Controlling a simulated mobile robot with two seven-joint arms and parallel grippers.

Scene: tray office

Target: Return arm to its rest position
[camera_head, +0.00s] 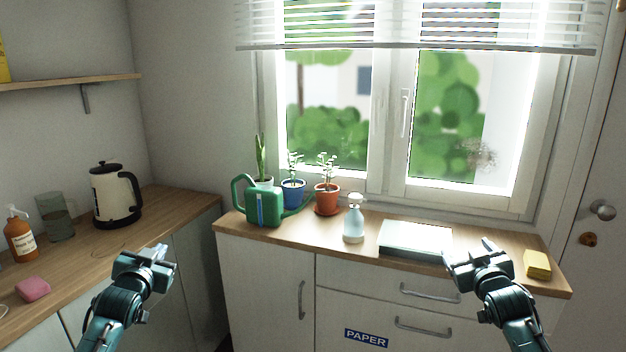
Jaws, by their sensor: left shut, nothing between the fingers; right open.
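My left gripper (160,262) is at the lower left, in front of the left counter. Its fingers are shut with nothing between them. My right gripper (467,250) is at the lower right, in front of the counter under the window. It is open and empty. Both grippers are raised in the air, apart from each other, and touch nothing that I can see. Both arms come up from the bottom edge.
The window counter (487,243) bears a green watering can (264,206), potted plants, a spray bottle (353,222), a grey-white tray (415,240) and a yellow sponge (537,264). The left counter (165,204) bears a kettle (115,196), a glass jar (55,217), an orange bottle (20,236) and a pink sponge (33,288).

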